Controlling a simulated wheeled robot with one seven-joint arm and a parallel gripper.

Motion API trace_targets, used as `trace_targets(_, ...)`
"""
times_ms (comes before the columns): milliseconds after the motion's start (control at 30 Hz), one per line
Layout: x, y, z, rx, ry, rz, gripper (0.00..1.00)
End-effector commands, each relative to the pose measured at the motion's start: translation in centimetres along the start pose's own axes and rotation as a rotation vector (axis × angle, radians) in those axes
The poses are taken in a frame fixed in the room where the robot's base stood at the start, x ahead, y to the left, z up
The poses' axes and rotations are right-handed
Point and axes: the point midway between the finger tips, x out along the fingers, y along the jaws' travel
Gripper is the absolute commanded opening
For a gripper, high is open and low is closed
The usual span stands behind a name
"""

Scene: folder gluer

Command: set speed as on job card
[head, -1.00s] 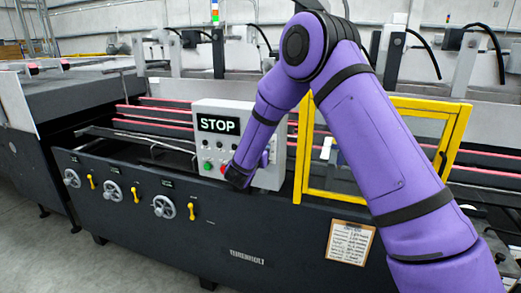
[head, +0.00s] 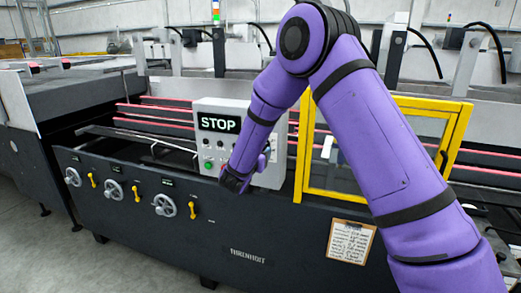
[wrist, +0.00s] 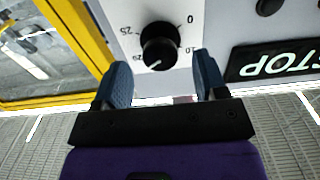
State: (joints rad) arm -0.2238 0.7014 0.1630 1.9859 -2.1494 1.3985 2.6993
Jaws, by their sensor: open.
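The control panel (head: 206,128) is a light grey box with a lit display (head: 219,123) reading STOP. In the wrist view a round black dial knob (wrist: 160,45) sits on a white scale plate, with a white pointer line toward the lower left. The scale shows upside-down numbers such as 0 and 25; the number by the pointer is hard to read. My gripper (wrist: 161,80) is open, its two blue-grey fingers on either side below the knob, apart from it. The job card (head: 350,242) hangs on the machine's front; its writing is too small to read.
A green button (head: 208,165) and other buttons are on the panel. A yellow-framed guard (head: 298,165) stands right beside the panel and also shows in the wrist view (wrist: 75,35). Handwheels (head: 164,205) and yellow levers (head: 193,211) line the machine's front at left.

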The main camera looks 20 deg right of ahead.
Motion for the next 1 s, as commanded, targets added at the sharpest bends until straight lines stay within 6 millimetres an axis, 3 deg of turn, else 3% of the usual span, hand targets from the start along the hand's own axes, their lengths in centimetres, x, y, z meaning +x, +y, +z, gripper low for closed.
trace_targets(200,-4.3,-0.1,0.0,-0.001,-0.002,-0.005,0.66)
trace_targets(400,-6.7,-0.1,0.1,-0.001,-0.002,-0.003,0.66)
trace_targets(867,-7.4,0.0,0.1,-0.002,-0.002,0.001,0.66)
trace_targets(1000,-7.0,1.4,-1.4,-0.039,-0.014,0.047,0.66)
